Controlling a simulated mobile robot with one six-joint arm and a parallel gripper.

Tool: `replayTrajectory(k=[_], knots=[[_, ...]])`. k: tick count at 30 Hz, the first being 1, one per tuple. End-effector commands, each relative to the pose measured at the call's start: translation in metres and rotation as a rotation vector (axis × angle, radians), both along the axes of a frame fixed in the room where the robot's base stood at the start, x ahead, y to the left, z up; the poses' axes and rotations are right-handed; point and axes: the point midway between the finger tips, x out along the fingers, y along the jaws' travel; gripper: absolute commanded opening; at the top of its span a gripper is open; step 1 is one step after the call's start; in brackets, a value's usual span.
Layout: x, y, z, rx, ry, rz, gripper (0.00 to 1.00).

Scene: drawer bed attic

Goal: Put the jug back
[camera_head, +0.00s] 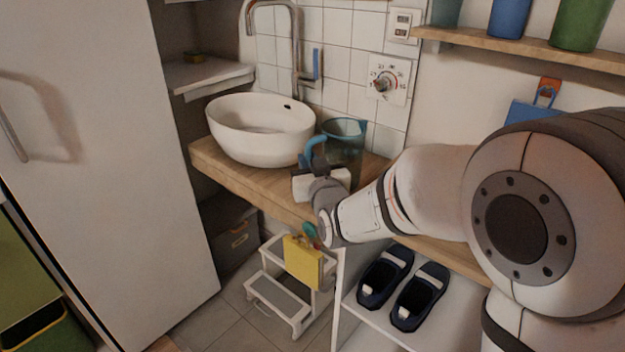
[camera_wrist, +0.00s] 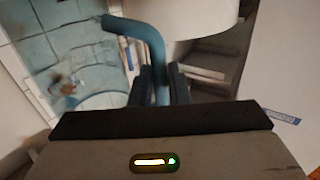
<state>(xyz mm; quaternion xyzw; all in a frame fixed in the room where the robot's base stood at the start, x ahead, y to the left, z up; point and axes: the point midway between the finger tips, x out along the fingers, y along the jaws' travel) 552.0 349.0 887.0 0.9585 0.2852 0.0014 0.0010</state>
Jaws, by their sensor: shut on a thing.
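The jug (camera_head: 345,130) is clear teal with a blue handle. It is upright on or just above the wooden counter (camera_head: 240,177), right of the white basin; I cannot tell if it touches the counter. My gripper (camera_head: 318,163) is at the jug's left front, shut on the blue handle. In the wrist view the handle (camera_wrist: 150,40) runs down between the two dark fingers of my gripper (camera_wrist: 160,85). Through the jug's clear wall (camera_wrist: 95,100) the tiles look teal. My gripper hides part of the jug's lower side.
The white basin (camera_head: 262,140) and tap (camera_head: 297,50) are left of the jug. A wall dial (camera_head: 388,80) is behind it. A shelf (camera_head: 530,48) with cups is at the upper right. A step stool (camera_head: 275,295) and dark shoes (camera_head: 418,295) are below.

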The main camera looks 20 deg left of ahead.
Motion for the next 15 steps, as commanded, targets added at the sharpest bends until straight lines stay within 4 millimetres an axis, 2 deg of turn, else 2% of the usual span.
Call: replayTrajectory(k=[7, 15], knots=[[-0.002, 0.002, -0.034, -0.002, 0.001, 0.005, 0.00], [-0.002, 0.003, -0.035, -0.001, -0.001, 0.007, 0.00]])
